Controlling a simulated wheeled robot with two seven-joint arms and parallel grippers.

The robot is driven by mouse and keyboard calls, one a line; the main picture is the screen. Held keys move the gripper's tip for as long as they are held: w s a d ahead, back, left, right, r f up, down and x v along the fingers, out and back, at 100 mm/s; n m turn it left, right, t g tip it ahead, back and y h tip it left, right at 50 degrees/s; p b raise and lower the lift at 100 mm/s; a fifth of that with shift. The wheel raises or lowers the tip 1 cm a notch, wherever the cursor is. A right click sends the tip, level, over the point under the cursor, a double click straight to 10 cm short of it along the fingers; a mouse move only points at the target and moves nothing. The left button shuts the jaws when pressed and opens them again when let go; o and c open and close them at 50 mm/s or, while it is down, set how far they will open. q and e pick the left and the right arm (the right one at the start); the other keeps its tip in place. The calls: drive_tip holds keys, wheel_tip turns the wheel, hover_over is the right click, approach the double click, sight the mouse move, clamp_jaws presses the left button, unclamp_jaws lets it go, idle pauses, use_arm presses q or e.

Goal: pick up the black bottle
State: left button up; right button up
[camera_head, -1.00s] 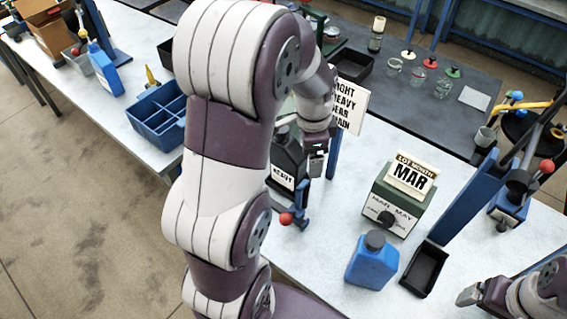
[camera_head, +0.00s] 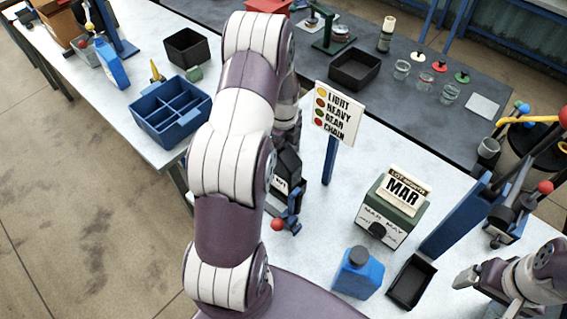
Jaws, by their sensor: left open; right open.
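The black bottle (camera_head: 290,165) with a white label stands on the light bench, left of the sign post. My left arm hides its left side. My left gripper (camera_head: 287,143) is above and behind the bottle's top; its fingers are mostly hidden, so contact cannot be made out. It is open. My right gripper (camera_head: 467,277) is open and empty at the lower right, away from the bottle.
A valve stand with a red knob (camera_head: 278,224) is just in front of the bottle. A sign (camera_head: 338,111) stands to its right. A green box (camera_head: 392,212), a blue bottle (camera_head: 358,274) and a black tray (camera_head: 412,282) lie further right. A blue divided crate (camera_head: 170,112) is at left.

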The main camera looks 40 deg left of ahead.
use_arm(q)
drive_tip(key=shift+s+a+f, duration=0.1)
drive_tip(key=shift+s+f, duration=0.1)
drive_tip(key=shift+f, duration=0.5)
drive_tip(key=shift+w, duration=0.1)
clamp_jaws()
drive_tip(key=shift+w+r, duration=0.15)
